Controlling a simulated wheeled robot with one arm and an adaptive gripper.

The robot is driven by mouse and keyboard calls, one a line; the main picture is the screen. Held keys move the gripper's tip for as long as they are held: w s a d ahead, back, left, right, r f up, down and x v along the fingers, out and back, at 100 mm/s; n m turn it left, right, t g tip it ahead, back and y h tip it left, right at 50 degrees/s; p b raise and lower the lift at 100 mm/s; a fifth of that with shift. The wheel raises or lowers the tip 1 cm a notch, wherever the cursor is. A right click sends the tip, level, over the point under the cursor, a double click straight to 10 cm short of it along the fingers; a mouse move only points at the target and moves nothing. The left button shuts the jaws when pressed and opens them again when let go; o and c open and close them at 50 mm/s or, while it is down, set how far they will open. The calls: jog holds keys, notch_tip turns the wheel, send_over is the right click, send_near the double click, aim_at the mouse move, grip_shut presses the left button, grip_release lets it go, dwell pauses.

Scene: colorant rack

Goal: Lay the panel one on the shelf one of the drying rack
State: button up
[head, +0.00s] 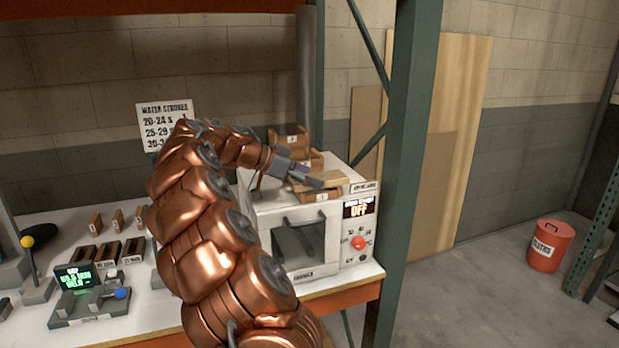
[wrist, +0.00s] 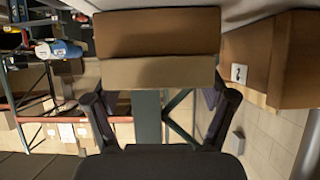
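The drying rack stands on a white oven in the head view, with stepped, numbered wooden shelves. Its front low shelf (head: 322,196) carries a label that seems to read 1. My gripper (head: 308,178) is over this shelf, in front of the higher ones. A flat light wooden piece (head: 334,180), likely panel one, lies by the fingertips. In the wrist view, a wooden board (wrist: 157,72) with a brown upper part spans the space just beyond my gripper (wrist: 160,97). The fingers are wide apart, with background visible between them. Contact with the board cannot be told.
A labelled wooden block of the rack (wrist: 285,60) is close at right in the wrist view. The oven (head: 300,245) supports the rack. A green upright post (head: 405,170) stands right of it. Small panels and dark trays (head: 108,252) sit on the bench at left.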

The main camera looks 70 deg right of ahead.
jog(key=shift+o, duration=0.3)
jog(key=shift+r, duration=0.1)
jog(key=shift+r, duration=0.1)
jog(key=b+v, duration=0.2)
jog(key=v, duration=1)
